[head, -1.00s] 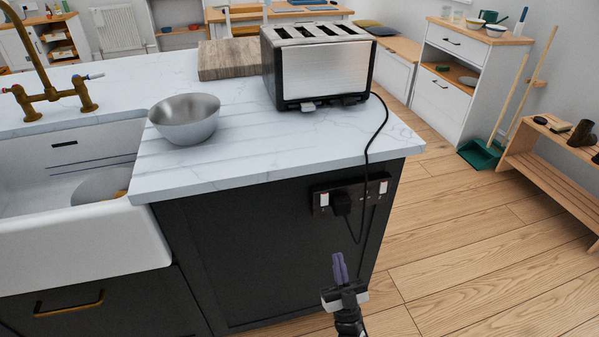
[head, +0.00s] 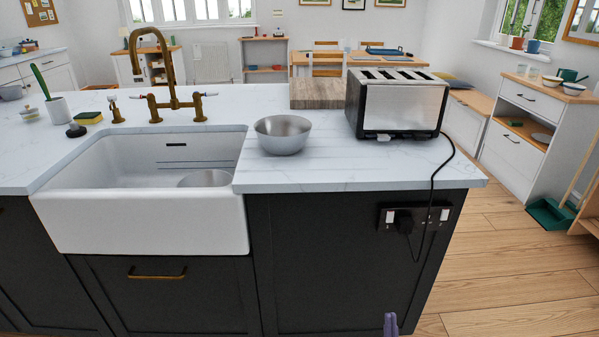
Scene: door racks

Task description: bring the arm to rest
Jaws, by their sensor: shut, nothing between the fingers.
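My gripper (head: 390,325) shows only at the bottom edge of the head view, where the purple tips of its fingers stand close together. It is shut and empty. The rest of my arm is out of the picture. The fingertips appear in front of the dark island cabinet, below the wall socket (head: 414,217) with its black plug.
The island's white worktop (head: 330,174) holds a toaster (head: 402,105), a steel bowl (head: 283,134) and a wooden board (head: 318,92). A white sink (head: 150,222) is at left. The toaster's cord hangs over the front edge. Wooden floor (head: 520,262) is open at right.

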